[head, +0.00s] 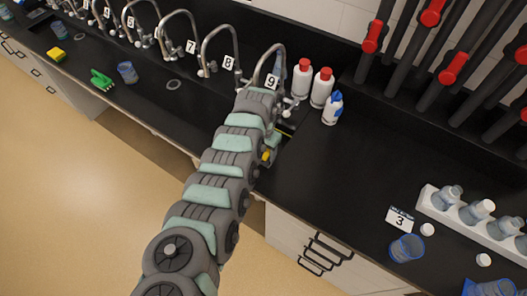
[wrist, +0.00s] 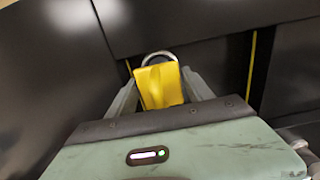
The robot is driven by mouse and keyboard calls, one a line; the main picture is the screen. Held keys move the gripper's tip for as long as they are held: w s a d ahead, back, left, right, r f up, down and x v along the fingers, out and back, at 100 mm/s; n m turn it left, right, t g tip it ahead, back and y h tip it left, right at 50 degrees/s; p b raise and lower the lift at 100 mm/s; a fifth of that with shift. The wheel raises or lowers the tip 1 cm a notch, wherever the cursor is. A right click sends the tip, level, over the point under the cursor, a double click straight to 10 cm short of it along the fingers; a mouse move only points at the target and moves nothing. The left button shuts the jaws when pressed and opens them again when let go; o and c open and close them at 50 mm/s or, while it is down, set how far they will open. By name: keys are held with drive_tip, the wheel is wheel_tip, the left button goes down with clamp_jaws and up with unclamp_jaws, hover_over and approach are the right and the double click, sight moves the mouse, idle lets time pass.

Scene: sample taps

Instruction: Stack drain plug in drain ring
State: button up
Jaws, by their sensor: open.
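My gripper is open, with a grey finger on each side of the piece.
White bottles with red caps (head: 302,77) and a blue-topped bottle (head: 332,108) stand close right of tap 9. Tap 8 (head: 222,45) is close left. A blue cup (head: 407,247) stands at the front right.

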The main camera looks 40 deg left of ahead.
wheel_tip(320, 180, up, 12)
drive_tip(key=shift+r+p, duration=0.15)
drive_tip(key=shift+p, duration=0.15)
idle(0.6)
